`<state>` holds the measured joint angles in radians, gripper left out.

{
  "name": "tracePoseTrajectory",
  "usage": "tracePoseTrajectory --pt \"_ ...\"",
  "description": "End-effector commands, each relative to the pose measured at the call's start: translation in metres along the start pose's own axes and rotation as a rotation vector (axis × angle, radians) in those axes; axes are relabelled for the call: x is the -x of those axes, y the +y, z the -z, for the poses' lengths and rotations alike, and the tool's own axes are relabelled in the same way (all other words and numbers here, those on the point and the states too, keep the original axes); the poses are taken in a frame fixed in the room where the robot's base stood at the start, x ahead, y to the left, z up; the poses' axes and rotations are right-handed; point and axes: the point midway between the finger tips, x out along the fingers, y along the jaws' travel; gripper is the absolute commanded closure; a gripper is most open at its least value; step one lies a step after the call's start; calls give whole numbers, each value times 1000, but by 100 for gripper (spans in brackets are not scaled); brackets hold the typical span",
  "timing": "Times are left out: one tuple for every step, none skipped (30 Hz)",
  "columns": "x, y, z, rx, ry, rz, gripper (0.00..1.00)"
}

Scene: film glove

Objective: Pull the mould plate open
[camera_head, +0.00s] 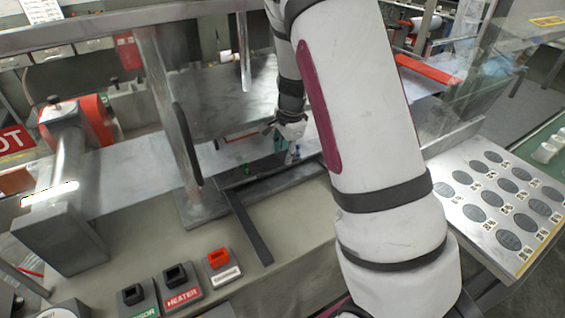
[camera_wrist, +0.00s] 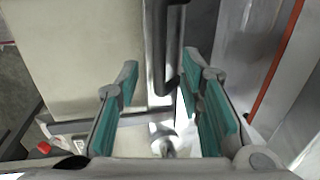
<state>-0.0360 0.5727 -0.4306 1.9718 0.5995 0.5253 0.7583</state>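An upright grey metal plate (camera_head: 165,100), which looks like the mould plate, stands left of my arm in the head view. A long black handle (camera_head: 186,145) runs along its edge. My gripper (camera_head: 268,160) is right of this plate, above a dark flat bar (camera_head: 235,183), and my forearm hides part of it. In the wrist view my gripper (camera_wrist: 163,105) is open, with teal pads apart. A dark rounded bar (camera_wrist: 163,50) reaches down between the fingers, closer to the right one. I cannot tell whether it touches a pad.
A dark strip (camera_head: 248,228) lies on that ledge. A panel with several grey ovals (camera_head: 490,205) is at the right. A red roller end (camera_head: 88,122) is at the left.

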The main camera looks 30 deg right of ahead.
Motion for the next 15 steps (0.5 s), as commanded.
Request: tracePoseTrajectory --pt "-10 2 1 -2 -1 -4 65" --pt "-16 1 1 -1 -1 -4 65" --pt "-22 1 1 -1 0 -3 65" --pt "-27 1 1 -2 -1 -3 65" --pt "-31 1 0 -1 -1 -3 65" --pt "-36 1 1 0 0 -2 65" --pt "-40 1 1 -1 0 -2 65" --pt "-43 1 1 -1 0 -2 65" --pt "-47 0 0 -1 -1 -1 65" --pt "-49 0 0 0 -1 -1 65" --pt "-51 0 0 0 0 -1 65" --pt "-53 0 0 1 0 -1 65" --pt "-54 0 0 1 0 0 65" --pt "-55 0 0 1 0 0 65" --pt "-56 0 0 1 0 0 65"
